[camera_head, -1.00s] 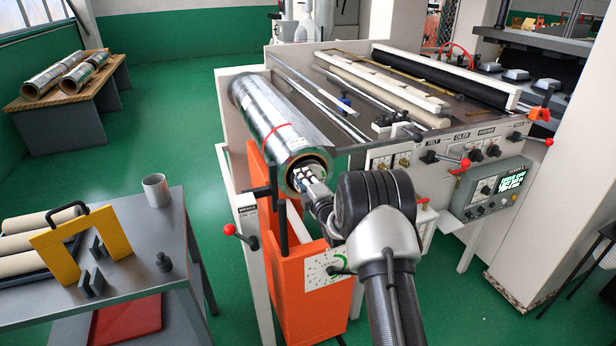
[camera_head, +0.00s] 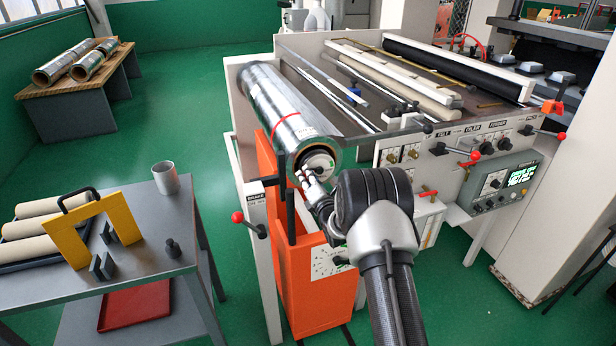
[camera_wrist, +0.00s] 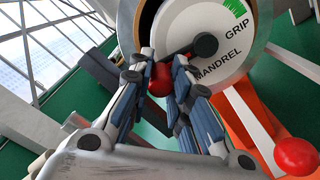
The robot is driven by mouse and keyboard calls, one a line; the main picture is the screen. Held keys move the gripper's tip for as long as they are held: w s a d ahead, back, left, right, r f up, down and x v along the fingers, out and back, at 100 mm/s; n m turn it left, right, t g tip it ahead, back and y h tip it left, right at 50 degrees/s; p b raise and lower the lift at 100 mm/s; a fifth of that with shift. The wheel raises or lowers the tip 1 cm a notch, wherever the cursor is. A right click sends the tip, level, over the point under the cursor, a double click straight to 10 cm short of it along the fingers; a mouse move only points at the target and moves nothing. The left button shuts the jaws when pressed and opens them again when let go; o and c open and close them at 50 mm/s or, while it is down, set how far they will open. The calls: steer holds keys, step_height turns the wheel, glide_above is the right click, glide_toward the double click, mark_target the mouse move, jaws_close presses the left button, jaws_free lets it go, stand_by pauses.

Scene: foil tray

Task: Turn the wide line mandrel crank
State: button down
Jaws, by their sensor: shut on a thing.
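The mandrel crank has a dark hub (camera_wrist: 205,45) on a white round face marked GRIP and MANDREL, with a green band of marks at the upper right. Its red knob (camera_wrist: 160,80) sits between my fingers in the wrist view. My gripper (camera_wrist: 160,82) is shut on this knob, to the left of and below the hub. In the head view my gripper (camera_head: 308,178) is at the near end of the foil roll (camera_head: 285,110), where the white mandrel face (camera_head: 320,163) partly shows. My fingers and wrist hide the knob there.
An orange stand (camera_head: 300,270) is under the roll end. A red-knobbed lever (camera_head: 238,217) sticks out to its left. A control panel (camera_head: 500,185) is on the right. A grey cart (camera_head: 110,260) with a yellow frame (camera_head: 70,240) stands left, with green floor between.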

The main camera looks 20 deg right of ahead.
steer(key=shift+f, duration=0.25)
steer(key=c, duration=1.8)
jaws_free()
steer(key=shift+a, duration=0.1)
steer(key=o, duration=0.4)
steer(key=shift+r, duration=0.1)
steer(key=shift+c, duration=0.2)
steer(key=s, duration=1.2)
steer(key=shift+d, duration=0.25)
steer(key=shift+r, duration=0.1)
